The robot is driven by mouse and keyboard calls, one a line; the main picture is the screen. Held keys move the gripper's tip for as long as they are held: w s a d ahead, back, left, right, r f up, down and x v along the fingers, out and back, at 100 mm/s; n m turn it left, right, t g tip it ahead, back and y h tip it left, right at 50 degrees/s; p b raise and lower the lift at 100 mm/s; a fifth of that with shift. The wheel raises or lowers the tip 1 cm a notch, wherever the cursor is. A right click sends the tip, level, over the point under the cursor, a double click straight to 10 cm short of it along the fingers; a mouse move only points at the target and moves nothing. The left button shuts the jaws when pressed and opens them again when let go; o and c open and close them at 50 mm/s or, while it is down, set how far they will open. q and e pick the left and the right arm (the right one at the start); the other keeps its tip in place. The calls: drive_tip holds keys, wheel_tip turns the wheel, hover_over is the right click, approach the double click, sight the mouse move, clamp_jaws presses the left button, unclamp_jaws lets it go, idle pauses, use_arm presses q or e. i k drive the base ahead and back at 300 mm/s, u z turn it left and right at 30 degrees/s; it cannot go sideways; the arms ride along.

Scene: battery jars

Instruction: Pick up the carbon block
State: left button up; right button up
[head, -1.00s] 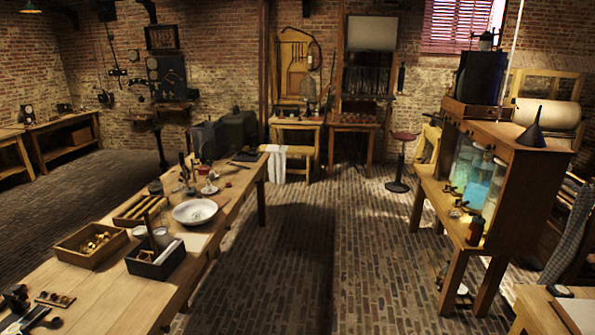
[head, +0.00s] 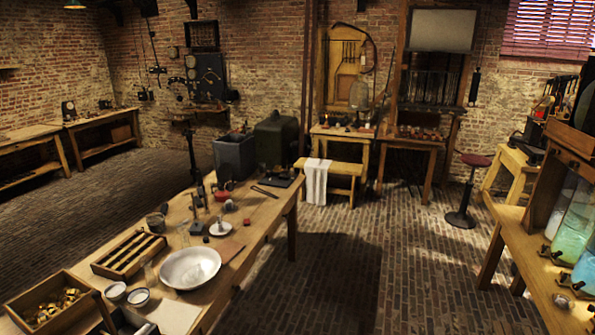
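I cannot single out the carbon block with certainty. A small dark block-like piece (head: 196,227) sits on the long wooden table (head: 262,222), beside a small white dish (head: 222,230). A wooden tray (head: 128,254) with long dark slots or bars stands nearer on the same table. Neither of my grippers is in view.
A white basin (head: 190,268), a wooden box of brass parts (head: 50,305) and small white cups (head: 137,298) stand on the near table. A grey tank (head: 234,158) and a green case (head: 275,140) are at its far end. The brick floor (head: 340,280) to the right is clear.

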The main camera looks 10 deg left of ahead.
sight(198, 175)
drive_tip(key=u, duration=0.4)
drive_tip(key=i, duration=2.1)
drive_tip(key=u, duration=0.65)
drive_tip(key=i, duration=0.85)
drive_tip(key=u, duration=2.2)
drive_tip(key=k, duration=0.75)
drive_tip(key=z, duration=3.5)
drive_tip(key=i, duration=0.7)
drive_tip(key=z, duration=0.05)
